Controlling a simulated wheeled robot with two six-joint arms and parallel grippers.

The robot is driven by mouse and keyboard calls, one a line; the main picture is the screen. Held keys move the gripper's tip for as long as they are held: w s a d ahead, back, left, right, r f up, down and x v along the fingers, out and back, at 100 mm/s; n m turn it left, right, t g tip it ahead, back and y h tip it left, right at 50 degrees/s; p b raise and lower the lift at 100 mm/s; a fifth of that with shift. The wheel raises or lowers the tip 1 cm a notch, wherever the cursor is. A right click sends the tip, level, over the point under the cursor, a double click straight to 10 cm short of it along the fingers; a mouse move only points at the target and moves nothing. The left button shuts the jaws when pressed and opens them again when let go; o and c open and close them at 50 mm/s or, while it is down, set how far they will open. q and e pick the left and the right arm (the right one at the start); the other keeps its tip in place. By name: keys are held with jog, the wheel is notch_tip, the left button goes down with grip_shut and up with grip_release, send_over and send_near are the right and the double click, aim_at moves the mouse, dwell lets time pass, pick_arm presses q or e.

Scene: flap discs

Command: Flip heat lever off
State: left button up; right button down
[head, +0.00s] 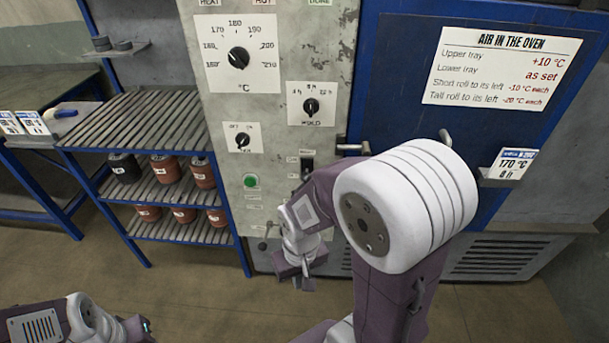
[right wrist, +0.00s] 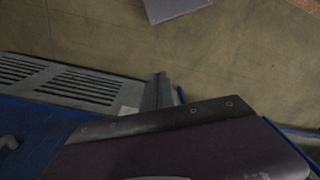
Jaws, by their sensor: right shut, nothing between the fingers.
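The grey oven control panel (head: 275,150) stands in front of me. A small black switch (head: 307,166) with little labels beside it sits low on the panel; it may be the heat lever, but its labels are too small to read. A small dark part (head: 262,246) sits lower on the panel. My right gripper (head: 306,282) is shut and empty, pointing down in front of the panel's lower part, below the switch. Its fingers also show in the right wrist view (right wrist: 158,92). My left gripper (head: 146,326) is at the bottom left, away from the panel; its jaws are unclear.
Dials (head: 238,58) and a green button (head: 250,181) are on the panel. The blue oven door (head: 400,120) with handles is to the right. A slatted rack (head: 135,125) with several dark and reddish rolls stands left. The floor in front is clear.

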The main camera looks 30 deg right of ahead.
jog(key=w+d+r+m+p, duration=0.1)
jog(key=w+r+m, duration=0.1)
jog(key=w+r, duration=0.4)
notch_tip(320, 180, up, 19)
jog(key=m+h+p, duration=0.3)
jog(key=m+p, duration=0.1)
jog(key=p, duration=1.2)
send_over(305, 174)
jog(key=a, duration=0.4)
jog(key=shift+s+d+f, duration=0.1)
jog(key=shift+s+d, duration=0.05)
jog(key=shift+s, duration=0.05)
jog(key=p+x, duration=0.2)
jog(key=x, duration=1.2)
jog(key=shift+s+p, duration=0.1)
jog(key=shift+p, duration=0.2)
